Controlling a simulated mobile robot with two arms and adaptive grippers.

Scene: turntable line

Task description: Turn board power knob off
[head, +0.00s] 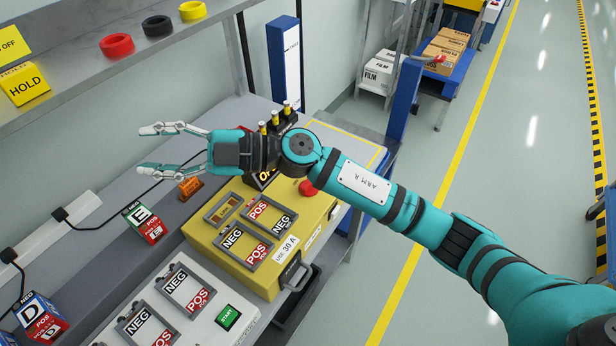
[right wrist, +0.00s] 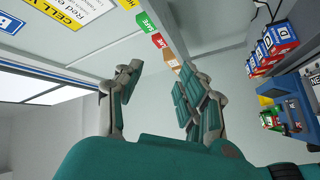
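A yellow board box (head: 292,285) stands on the grey bench, with framed NEG and POS plates on top. A red round knob (head: 308,187) sits at its far right corner, just below my right wrist. A black display with orange lettering that seems to read "On" (head: 267,176) is partly hidden by my gripper. I cannot tell whether another power knob is hidden behind the arm. My right gripper (head: 152,149) is open and empty, pointing left above the bench, past the box. Its spread fingers also show in the right wrist view (right wrist: 155,92). My left gripper is not in view.
A white box (head: 232,297) with NEG and POS plates and a green START label stands nearer. An orange block (head: 190,187) is below my fingers. A shelf (head: 75,80) with tape rolls overhangs the bench.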

